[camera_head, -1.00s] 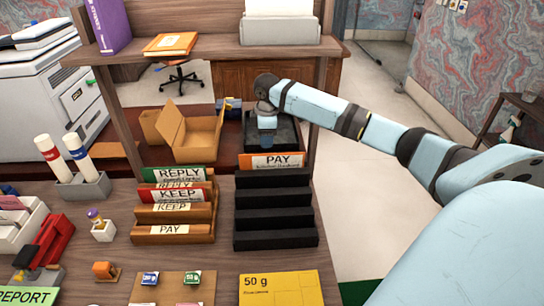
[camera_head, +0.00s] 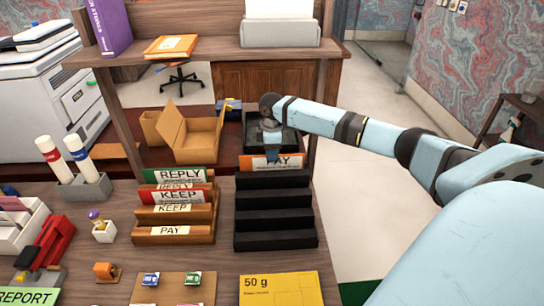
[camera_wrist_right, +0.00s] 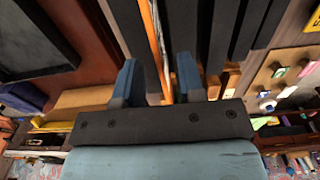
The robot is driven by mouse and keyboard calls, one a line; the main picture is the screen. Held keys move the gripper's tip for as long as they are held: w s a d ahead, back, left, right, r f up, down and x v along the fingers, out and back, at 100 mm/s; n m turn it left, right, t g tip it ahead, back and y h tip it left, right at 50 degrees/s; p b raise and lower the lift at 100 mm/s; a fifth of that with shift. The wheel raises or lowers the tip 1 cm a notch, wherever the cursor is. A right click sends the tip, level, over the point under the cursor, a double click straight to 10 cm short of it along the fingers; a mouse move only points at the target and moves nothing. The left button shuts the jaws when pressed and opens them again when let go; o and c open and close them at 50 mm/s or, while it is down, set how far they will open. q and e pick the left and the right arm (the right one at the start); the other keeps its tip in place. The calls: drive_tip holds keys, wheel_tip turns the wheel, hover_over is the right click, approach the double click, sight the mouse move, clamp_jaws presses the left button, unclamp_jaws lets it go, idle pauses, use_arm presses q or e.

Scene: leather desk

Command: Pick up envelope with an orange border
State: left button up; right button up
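The envelope with an orange border (camera_head: 292,161), marked PAY, stands upright in the rearmost slot of the black stepped rack (camera_head: 275,222) in the head view. My right gripper (camera_head: 272,158) points down at its top edge and covers the left part of the lettering. In the right wrist view, the envelope's orange edge (camera_wrist_right: 153,38) runs between the two blue fingers of the gripper (camera_wrist_right: 160,80). The fingers are apart, with a visible gap on each side of the envelope. My left gripper is not in view.
A wooden sorter (camera_head: 178,215) with REPLY, KEEP and PAY cards stands just left of the rack. A dark tray (camera_head: 290,140) lies behind the rack and an open cardboard box (camera_head: 195,140) is at back left.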

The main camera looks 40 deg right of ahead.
drive_tip(key=shift+d+f, duration=0.1)
drive_tip(key=shift+f, duration=0.8)
drive_tip(key=shift+c, duration=0.4)
clamp_jaws()
drive_tip(key=shift+r, duration=0.1)
